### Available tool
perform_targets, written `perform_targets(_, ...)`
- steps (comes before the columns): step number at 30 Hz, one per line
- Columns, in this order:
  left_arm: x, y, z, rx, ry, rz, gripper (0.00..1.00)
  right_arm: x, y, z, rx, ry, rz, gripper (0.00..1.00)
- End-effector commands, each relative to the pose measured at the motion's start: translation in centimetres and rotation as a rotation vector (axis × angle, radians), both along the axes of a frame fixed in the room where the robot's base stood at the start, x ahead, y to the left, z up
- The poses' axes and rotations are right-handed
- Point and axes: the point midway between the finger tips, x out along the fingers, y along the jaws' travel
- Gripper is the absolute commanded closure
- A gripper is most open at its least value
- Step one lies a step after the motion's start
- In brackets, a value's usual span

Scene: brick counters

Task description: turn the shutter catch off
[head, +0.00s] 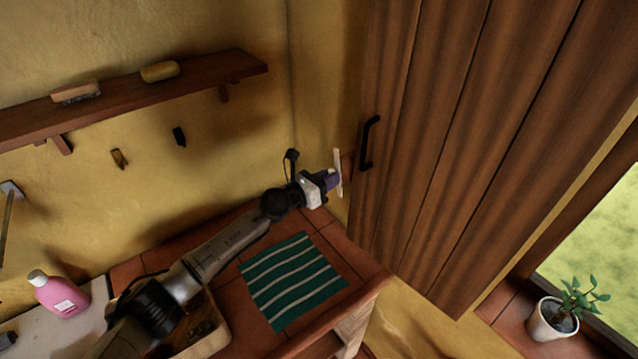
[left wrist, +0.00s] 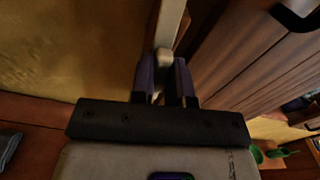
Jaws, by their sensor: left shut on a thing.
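The wooden shutter (head: 460,130) fills the right of the head view, with a black handle (head: 369,143) on its near edge. The shutter catch (head: 338,168) is a pale upright strip on the wall beside that edge. In the left wrist view the catch (left wrist: 169,25) runs up from a pale rounded knob (left wrist: 164,62). My left gripper (head: 333,179) reaches the catch from the left. In the left wrist view its two purple fingers (left wrist: 165,75) are shut on the knob, one on each side. The fingers partly hide the knob's lower part. My right gripper is in neither view.
Below my left arm is a tiled counter (head: 357,268) with a green striped cloth (head: 293,281). A pink bottle (head: 60,294) stands at the left. A wall shelf (head: 120,104) is above. A potted plant (head: 552,318) sits on the sill at the lower right.

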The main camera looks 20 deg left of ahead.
Motion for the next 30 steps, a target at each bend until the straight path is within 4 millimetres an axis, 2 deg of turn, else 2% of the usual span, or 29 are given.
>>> perform_targets(12,0.10,-0.26,-0.04,0.140,-0.098,-0.003,1.00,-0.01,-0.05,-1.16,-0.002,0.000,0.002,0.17)
perform_targets(29,0.09,-0.29,0.02,0.162,-0.114,-0.003,1.00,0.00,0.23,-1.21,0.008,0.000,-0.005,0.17)
perform_targets(30,0.09,-0.29,0.02,0.162,-0.114,-0.003,0.82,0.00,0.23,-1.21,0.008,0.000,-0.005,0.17)
